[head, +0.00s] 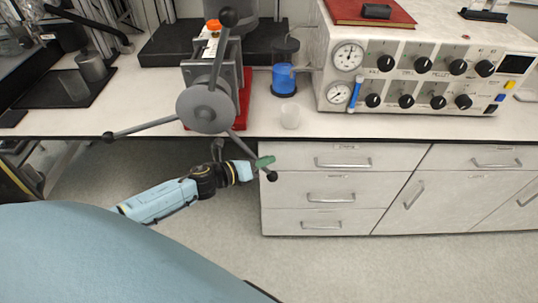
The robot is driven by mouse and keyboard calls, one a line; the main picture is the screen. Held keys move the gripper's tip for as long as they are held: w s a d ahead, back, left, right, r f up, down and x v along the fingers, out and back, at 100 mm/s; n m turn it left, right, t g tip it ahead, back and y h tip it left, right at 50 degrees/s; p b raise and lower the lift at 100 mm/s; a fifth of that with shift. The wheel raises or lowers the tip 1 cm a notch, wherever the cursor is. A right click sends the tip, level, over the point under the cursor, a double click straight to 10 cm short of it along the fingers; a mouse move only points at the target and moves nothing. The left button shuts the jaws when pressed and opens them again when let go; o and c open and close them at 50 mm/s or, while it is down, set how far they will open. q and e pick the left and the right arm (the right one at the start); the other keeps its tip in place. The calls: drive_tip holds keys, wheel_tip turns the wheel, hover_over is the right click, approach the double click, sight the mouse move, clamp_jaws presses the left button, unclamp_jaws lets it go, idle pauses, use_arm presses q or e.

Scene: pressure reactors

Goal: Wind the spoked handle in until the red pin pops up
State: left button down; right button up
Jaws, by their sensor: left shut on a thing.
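The spoked handle (205,108) is a grey hub with three long spokes ending in dark knobs, facing me at the bench's front edge. One spoke points up, one to the lower left and one to the lower right. My left gripper (266,165), with green fingertips, is shut on the lower-right spoke close to its knob, below the bench top. A small orange-red piece (214,25) shows on top of the grey body behind the handle, partly hidden by the upper spoke; I cannot tell if it is the red pin. My right gripper is not in view.
A white control box (420,65) with dials and knobs stands on the bench to the right. White drawers (322,178) lie right of my gripper.

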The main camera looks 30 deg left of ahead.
use_arm(q)
drive_tip(key=c, duration=1.4)
unclamp_jaws()
drive_tip(key=shift+f, duration=0.1)
drive_tip(key=v, duration=1.3)
drive_tip(key=shift+s+a+p, duration=0.2)
drive_tip(key=shift+p, duration=0.15)
drive_tip(key=shift+c, duration=0.4)
